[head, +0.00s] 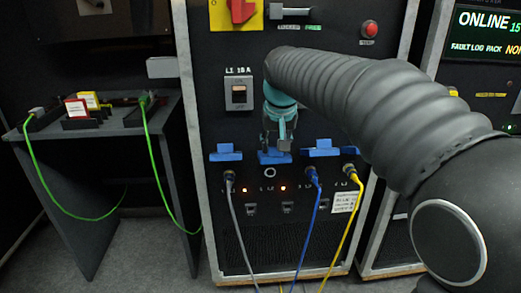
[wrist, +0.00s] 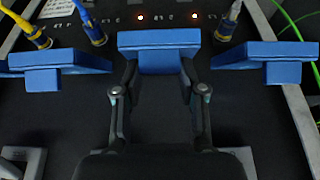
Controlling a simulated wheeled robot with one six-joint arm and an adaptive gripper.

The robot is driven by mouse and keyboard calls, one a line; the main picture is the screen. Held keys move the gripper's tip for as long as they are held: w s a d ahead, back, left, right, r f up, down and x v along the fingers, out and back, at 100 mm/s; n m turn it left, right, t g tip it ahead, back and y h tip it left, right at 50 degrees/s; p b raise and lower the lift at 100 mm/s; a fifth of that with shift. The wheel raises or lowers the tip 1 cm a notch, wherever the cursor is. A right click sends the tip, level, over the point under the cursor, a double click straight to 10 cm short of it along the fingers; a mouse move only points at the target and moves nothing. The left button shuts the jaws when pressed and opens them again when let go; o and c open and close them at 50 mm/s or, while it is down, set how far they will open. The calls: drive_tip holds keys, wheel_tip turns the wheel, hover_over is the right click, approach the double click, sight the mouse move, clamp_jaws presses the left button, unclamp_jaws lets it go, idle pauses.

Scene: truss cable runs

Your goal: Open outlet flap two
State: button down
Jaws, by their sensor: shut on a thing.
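Outlet flap two is the blue flap (head: 274,158) in the middle of the row on the black panel. The round outlet ring (head: 269,172) shows bare just below it, with no plug in it. My gripper (head: 281,143) reaches down to this flap from above. In the wrist view, my gripper (wrist: 159,73) has its two dark fingers on either side of the tab of flap two (wrist: 158,40), shut on it. How far the flap is tilted is hard to tell.
Neighbouring blue flaps (head: 226,153) (head: 322,149) sit close on both sides. Grey (head: 236,220), blue (head: 309,215) and yellow (head: 349,225) cables hang from plugs beside and below. A breaker switch (head: 239,94) is above left. A side table (head: 130,125) carries green cables.

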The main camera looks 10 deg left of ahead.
drive_tip(key=shift+w+r, duration=0.15)
drive_tip(key=shift+r, duration=0.05)
idle(0.3)
drive_tip(key=c, duration=0.6)
unclamp_jaws()
drive_tip(key=shift+f, duration=0.1)
drive_tip(key=shift+c, duration=0.2)
drive_tip(key=v, duration=1.2)
drive_tip(key=shift+w, duration=0.15)
